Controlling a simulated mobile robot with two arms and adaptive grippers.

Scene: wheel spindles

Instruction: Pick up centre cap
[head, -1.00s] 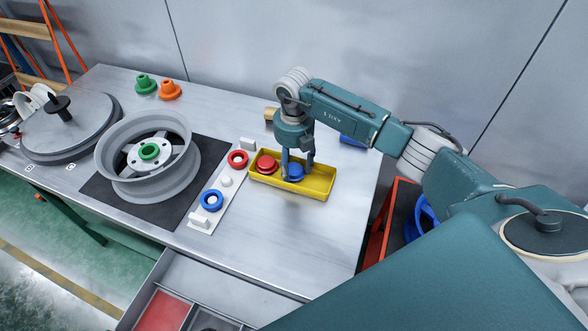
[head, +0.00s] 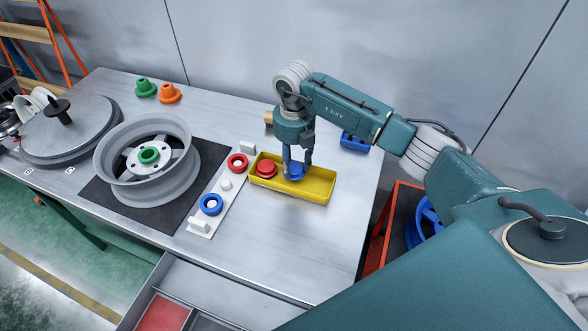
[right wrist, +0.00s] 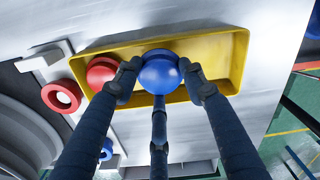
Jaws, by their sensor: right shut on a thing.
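The blue centre cap (head: 297,174) is a round domed piece in the right half of the yellow tray (head: 318,196). In the right wrist view the cap (right wrist: 160,74) sits between the fingers, over the tray floor. My right gripper (head: 297,170) comes down from above and is shut on the blue cap. I cannot tell whether the cap is clear of the tray floor. A red cap (head: 266,169) lies beside it in the tray's left half and also shows in the right wrist view (right wrist: 102,72). My left gripper is not in view.
Left of the tray is a white strip (head: 226,205) with a red ring (head: 238,163) and a blue ring (head: 211,204). Further left a grey wheel (head: 181,177) lies on a dark mat. Green (head: 145,87) and orange (head: 170,93) pieces stand behind. Bare table lies in front of the tray.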

